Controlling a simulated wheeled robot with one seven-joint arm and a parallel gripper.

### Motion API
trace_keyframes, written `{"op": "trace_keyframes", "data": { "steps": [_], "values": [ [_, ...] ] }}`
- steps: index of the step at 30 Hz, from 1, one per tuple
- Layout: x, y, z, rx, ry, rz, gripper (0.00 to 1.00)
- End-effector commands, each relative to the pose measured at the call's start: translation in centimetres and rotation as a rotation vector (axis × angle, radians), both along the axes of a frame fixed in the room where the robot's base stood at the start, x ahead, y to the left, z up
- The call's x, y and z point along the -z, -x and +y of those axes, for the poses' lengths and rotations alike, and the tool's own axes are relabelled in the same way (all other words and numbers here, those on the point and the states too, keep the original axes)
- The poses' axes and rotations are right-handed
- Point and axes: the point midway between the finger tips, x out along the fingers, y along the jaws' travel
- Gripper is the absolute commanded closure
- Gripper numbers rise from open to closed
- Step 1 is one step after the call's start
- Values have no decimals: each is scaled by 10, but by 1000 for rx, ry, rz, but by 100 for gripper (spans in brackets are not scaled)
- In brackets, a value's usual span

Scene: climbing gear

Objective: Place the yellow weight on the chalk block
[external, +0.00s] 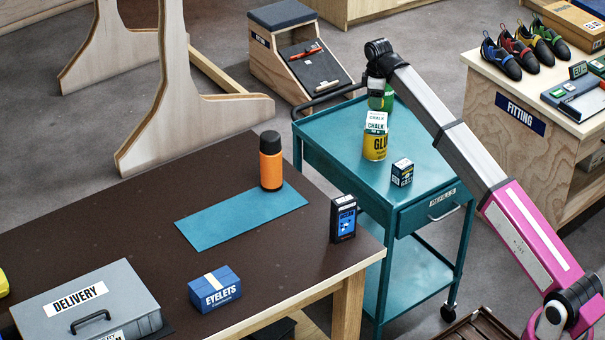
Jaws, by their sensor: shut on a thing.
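My gripper (376,88) points down over the far part of the teal trolley. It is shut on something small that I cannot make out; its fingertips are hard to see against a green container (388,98). The white and green chalk block (376,123) shows just below the gripper, over the top of a yellow glue tin (375,149). I cannot tell whether the block touches the tin. No yellow weight is clearly visible. A yellow thing (3,283) is cut off at the left picture edge, and I cannot tell what it is.
A small dark box (402,172) stands on the teal trolley (335,147) near the tin. The brown table (130,225) holds an orange bottle (270,165), a blue mat (235,220), an eyelets box (215,289) and a grey delivery case (135,285).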

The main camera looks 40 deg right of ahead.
Motion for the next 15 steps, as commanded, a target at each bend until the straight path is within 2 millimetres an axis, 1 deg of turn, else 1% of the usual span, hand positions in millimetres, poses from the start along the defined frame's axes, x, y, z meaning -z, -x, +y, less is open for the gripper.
{"op": "trace_keyframes", "data": {
  "steps": [1,3,6,11,15],
  "values": [
    [4,-5,-7,1,0,0,79],
    [9,-8,-13,0,0,0,79],
    [13,-11,-17,0,0,0,79],
    [22,-10,-19,-1,-1,1,79],
    [42,-10,-18,-1,0,0,79]
  ]
}}
